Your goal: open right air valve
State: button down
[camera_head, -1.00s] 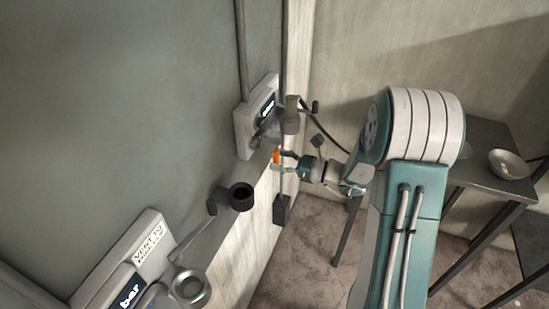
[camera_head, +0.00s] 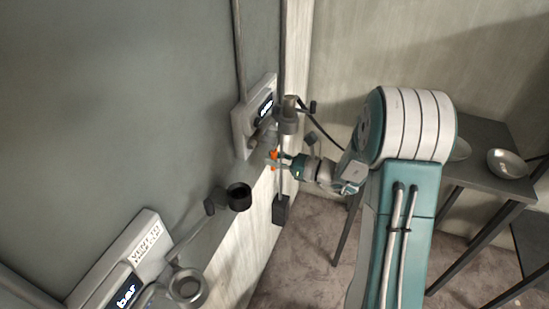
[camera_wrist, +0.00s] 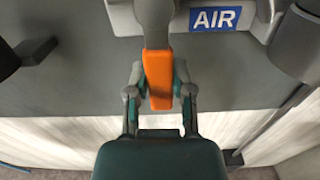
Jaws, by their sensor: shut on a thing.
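The right air valve's orange handle (camera_wrist: 159,80) hangs below a grey valve body (camera_wrist: 154,14) in the wrist view. My gripper (camera_wrist: 160,92) is shut on the orange handle, with a finger on each side of it. A blue AIR label (camera_wrist: 215,19) sits just right of the valve body. In the head view my gripper (camera_head: 283,160) is at the wall, at the small orange handle (camera_head: 274,157) under the far panel (camera_head: 243,122). The fingers partly hide the handle there.
A nearer panel (camera_head: 88,285) with a display is on the wall at the lower left, with a black knob (camera_head: 239,197) beside it. A vertical pipe (camera_head: 283,60) runs close to my gripper. A table (camera_head: 486,140) with a metal bowl (camera_head: 508,163) stands right.

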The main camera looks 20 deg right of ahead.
jog(key=s+a+r+m, duration=0.1)
jog(key=m, duration=0.3)
jog(key=s+a+r+m, duration=0.1)
jog(key=m, duration=0.4)
jog(key=s+a+r+m, duration=0.1)
jog(key=s+m, duration=0.1)
jog(key=m, duration=0.2)
jog(key=shift+r+m, duration=0.3)
jog(key=shift+r, duration=0.1)
jog(key=shift+s+r+m, duration=0.1)
jog(key=shift+r+m, duration=0.35)
jog(key=shift+m, duration=0.6)
jog(key=shift+r+m, duration=0.45)
jog(key=shift+m, duration=0.6)
jog(key=shift+c, duration=2.4)
grip_release()
jog(key=shift+a, duration=0.1)
